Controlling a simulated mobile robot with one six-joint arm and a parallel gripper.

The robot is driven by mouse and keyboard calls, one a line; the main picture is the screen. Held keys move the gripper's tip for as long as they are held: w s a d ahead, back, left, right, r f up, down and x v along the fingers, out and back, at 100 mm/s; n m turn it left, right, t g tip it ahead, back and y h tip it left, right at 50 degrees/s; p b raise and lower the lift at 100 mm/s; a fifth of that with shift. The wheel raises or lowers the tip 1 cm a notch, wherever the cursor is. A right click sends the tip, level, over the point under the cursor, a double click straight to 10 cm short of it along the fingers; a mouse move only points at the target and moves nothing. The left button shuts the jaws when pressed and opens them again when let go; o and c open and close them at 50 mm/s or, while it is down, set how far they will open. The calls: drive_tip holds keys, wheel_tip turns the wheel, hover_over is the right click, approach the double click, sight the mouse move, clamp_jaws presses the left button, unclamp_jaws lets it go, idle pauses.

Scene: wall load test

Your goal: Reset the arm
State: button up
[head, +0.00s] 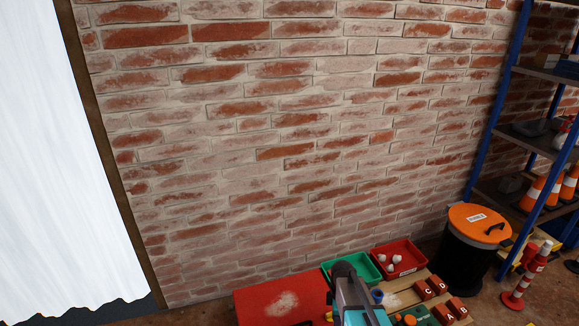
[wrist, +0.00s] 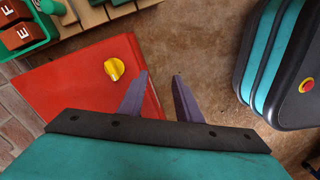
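My gripper (wrist: 162,77) shows in the wrist view with its two dark fingers spread apart. Nothing is between the fingers; brown floor shows behind the gap. The left finger overlaps the edge of a red panel (wrist: 60,90), but I cannot tell whether it touches. A yellow knob (wrist: 115,69) sits on the panel to the left of the fingers. In the head view, part of my teal arm rises at the bottom, right of the red panel (head: 285,300); the fingers cannot be made out there.
A green bin (head: 362,266) and a red bin (head: 400,258) with white pieces stand by the brick wall (head: 290,130). Lettered blocks (head: 428,290) lie in front. A black barrel with an orange lid (head: 478,222) and a blue shelf rack (head: 500,110) stand right. A white sheet (head: 60,170) hangs left.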

drive_tip(key=s+f+m+g, duration=0.1)
drive_tip(key=s+f+m, duration=0.35)
drive_tip(key=s, duration=0.55)
drive_tip(key=s+f+m+g, duration=0.1)
drive_tip(key=s+f+m, duration=0.2)
drive_tip(key=s+m, duration=0.55)
drive_tip(key=s+f+m+g, duration=0.1)
drive_tip(key=s+f+m, duration=0.25)
drive_tip(key=s, duration=0.95)
wheel_tip(320, 180, up, 14)
drive_tip(key=g+p, duration=0.1)
drive_tip(key=p, duration=1.2)
drive_tip(key=shift+s+f, duration=0.2)
drive_tip(key=shift+s, duration=0.25)
